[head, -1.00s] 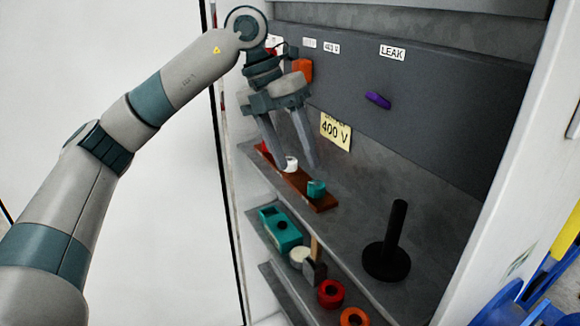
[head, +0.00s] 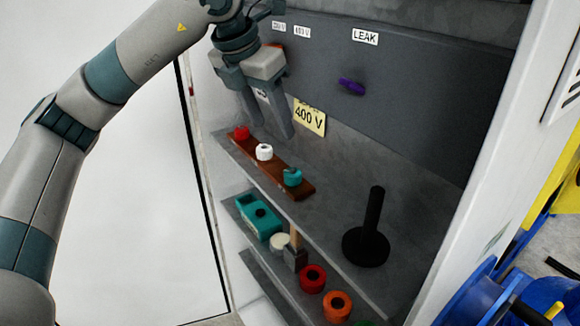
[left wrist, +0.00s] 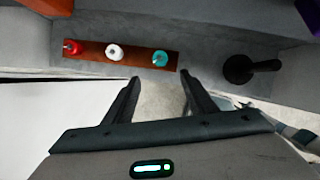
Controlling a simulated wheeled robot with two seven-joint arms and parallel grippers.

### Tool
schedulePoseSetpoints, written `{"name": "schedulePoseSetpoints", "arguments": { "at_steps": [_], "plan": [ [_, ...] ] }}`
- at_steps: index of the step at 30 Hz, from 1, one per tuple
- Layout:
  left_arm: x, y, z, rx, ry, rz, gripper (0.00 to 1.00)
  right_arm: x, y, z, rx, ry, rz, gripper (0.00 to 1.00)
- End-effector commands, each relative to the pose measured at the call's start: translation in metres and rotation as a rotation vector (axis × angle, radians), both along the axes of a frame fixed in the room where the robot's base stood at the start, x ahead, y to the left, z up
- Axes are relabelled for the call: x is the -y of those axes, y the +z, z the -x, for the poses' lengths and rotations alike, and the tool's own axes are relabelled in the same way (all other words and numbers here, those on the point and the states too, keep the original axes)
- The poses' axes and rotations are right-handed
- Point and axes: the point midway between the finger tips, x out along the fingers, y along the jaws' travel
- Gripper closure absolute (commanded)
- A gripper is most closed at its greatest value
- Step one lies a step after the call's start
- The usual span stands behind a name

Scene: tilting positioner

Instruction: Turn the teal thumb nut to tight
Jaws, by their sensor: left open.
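The teal thumb nut (head: 292,177) sits at the right end of a brown wooden strip (head: 272,183) on the upper shelf. A white nut (head: 264,152) and a red nut (head: 242,132) stand on the same strip. In the left wrist view the teal nut (left wrist: 160,58) is at the right end of the strip, beyond the fingertips. My left gripper (head: 272,131) is open and empty, above and behind the strip in the head view. In the left wrist view its fingers (left wrist: 160,75) are spread apart, clear of the nuts. My right gripper is not in view.
A black post on a round base (head: 368,240) stands right of the strip. A purple knob (head: 352,86) sticks out of the back panel, near a yellow 400 V sign (head: 309,116). Lower shelves hold a teal block (head: 259,217), a red ring (head: 313,278) and an orange ring (head: 337,305).

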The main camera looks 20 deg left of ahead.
Motion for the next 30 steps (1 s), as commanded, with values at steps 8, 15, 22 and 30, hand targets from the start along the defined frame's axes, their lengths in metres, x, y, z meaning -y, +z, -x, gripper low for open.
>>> {"name": "schedulePoseSetpoints", "arguments": {
  "at_steps": [8, 15, 22, 30],
  "plan": [
    [0.006, -0.039, -0.015, -0.005, 0.000, -0.001, 0.49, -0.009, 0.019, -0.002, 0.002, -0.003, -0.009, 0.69],
    [0.012, -0.079, -0.030, -0.005, 0.001, 0.000, 0.49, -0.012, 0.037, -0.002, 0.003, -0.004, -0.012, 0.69],
    [0.018, -0.115, -0.044, -0.004, 0.000, -0.001, 0.49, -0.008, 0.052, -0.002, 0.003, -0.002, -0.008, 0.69],
    [0.021, -0.140, -0.054, -0.001, 0.001, 0.001, 0.49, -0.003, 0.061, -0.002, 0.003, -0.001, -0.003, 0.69]
  ]
}}
